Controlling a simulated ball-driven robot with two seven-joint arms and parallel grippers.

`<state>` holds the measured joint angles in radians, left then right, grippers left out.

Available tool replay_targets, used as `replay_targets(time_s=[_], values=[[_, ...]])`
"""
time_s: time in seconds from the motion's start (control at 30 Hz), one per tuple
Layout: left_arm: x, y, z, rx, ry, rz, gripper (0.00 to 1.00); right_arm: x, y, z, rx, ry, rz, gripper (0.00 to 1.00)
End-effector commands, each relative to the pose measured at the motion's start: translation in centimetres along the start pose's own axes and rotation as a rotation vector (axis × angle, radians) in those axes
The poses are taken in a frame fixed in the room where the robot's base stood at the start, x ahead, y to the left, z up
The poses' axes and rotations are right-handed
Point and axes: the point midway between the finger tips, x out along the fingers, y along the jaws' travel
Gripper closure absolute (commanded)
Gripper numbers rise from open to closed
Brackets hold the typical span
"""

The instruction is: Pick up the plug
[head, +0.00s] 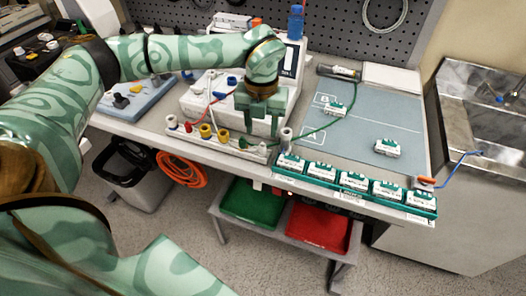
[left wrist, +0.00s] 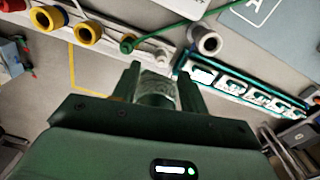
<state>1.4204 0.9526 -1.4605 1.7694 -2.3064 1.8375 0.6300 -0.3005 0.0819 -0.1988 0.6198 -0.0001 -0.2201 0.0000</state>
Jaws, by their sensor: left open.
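A small green plug (head: 243,142) sits in the white strip of sockets along the bench's front edge. A green cable runs from it to the right and up over the grey mat. In the left wrist view the green plug (left wrist: 127,46) shows just beyond and left of the fingertips. My left gripper (head: 262,122) points down above the strip, its two fingers apart, near the plug and not visibly touching it. In the left wrist view the gripper (left wrist: 160,82) has a pale, unclear shape between its fingers. My right gripper is out of view.
Yellow-ringed sockets (head: 205,131) stand left of the plug, and a grey ring-topped post (head: 286,136) right of it. A green rail (head: 318,182) of several white modules follows. A white pump (head: 205,98) stands behind.

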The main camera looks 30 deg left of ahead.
Motion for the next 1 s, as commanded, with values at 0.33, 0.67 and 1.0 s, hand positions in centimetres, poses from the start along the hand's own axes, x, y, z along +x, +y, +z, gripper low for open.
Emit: replay_targets(time_s=[0.33,0.67,1.0], values=[[4.8,-0.3,-0.4,0.002,0.003,0.001,0.57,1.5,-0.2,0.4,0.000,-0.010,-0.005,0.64],[5.2,-0.3,-0.4,0.002,0.000,-0.001,0.76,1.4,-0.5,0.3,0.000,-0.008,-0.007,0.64],[5.2,-0.3,-0.4,0.002,0.000,0.000,1.00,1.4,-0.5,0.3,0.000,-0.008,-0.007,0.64]])
